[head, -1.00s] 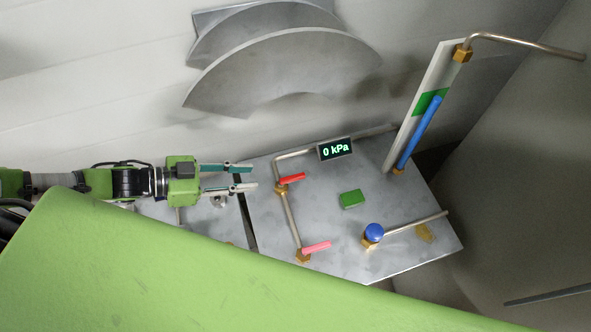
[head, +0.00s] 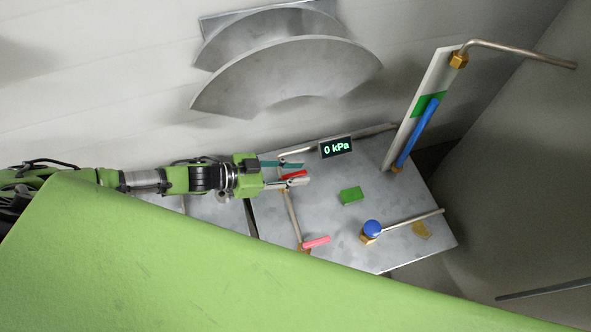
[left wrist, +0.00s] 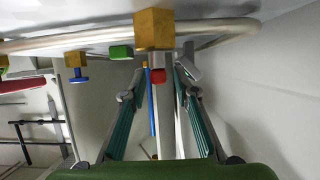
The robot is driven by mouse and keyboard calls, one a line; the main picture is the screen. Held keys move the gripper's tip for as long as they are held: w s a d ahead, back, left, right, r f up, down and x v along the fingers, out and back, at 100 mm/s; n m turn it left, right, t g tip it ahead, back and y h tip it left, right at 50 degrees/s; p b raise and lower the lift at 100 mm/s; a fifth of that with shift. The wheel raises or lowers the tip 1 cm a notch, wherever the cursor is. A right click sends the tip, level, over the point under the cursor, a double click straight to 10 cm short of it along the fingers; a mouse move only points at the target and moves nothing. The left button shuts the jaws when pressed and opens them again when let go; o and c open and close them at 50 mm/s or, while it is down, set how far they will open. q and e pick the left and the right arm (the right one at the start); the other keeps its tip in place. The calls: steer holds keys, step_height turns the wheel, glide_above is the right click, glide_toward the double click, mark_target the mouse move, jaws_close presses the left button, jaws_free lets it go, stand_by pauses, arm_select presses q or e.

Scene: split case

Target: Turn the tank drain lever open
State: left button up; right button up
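A red lever (head: 293,175) sits on a brass valve on the pipe at the left of the grey panel. My left gripper (head: 294,174) is open, with its fingers on either side of the red lever; I cannot tell whether they touch it. In the left wrist view the red lever end (left wrist: 158,76) shows between the parted fingers (left wrist: 160,92), below a brass block (left wrist: 154,29). A second, pinkish-red lever (head: 317,242) sits lower on the same pipe, clear of the gripper. Which lever is the tank drain is not labelled. My right gripper is not in view.
A display (head: 337,148) reads 0 kPa. A green block (head: 351,195) and a blue knob (head: 372,229) are on the panel (head: 330,215). A blue level column (head: 417,132) stands at the right. A large green surface covers the front.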

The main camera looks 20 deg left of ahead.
arm_select(q)
jaws_close()
steer(key=shift+m, duration=0.3)
steer(key=shift+s+d+m+g+h+b, duration=0.15)
steer(key=shift+m+g+h, duration=0.2)
steer(key=shift+m+g, duration=0.3)
steer(key=shift+s+m+g+h+b, duration=0.15)
steer(key=shift+m+g+h, duration=0.25)
steer(key=shift+g, duration=0.35)
steer(key=shift+s+d+m+g+h+b, duration=0.1)
steer(key=shift+s+m+g+h+b, duration=0.2)
steer(key=shift+m+g, duration=0.6)
steer(key=shift+s+d+m+g+h+b, duration=0.15)
steer(key=shift+m+g+b, duration=0.2)
steer(key=shift+m+g, duration=0.5)
steer(key=shift+s+a, duration=0.1)
jaws_free()
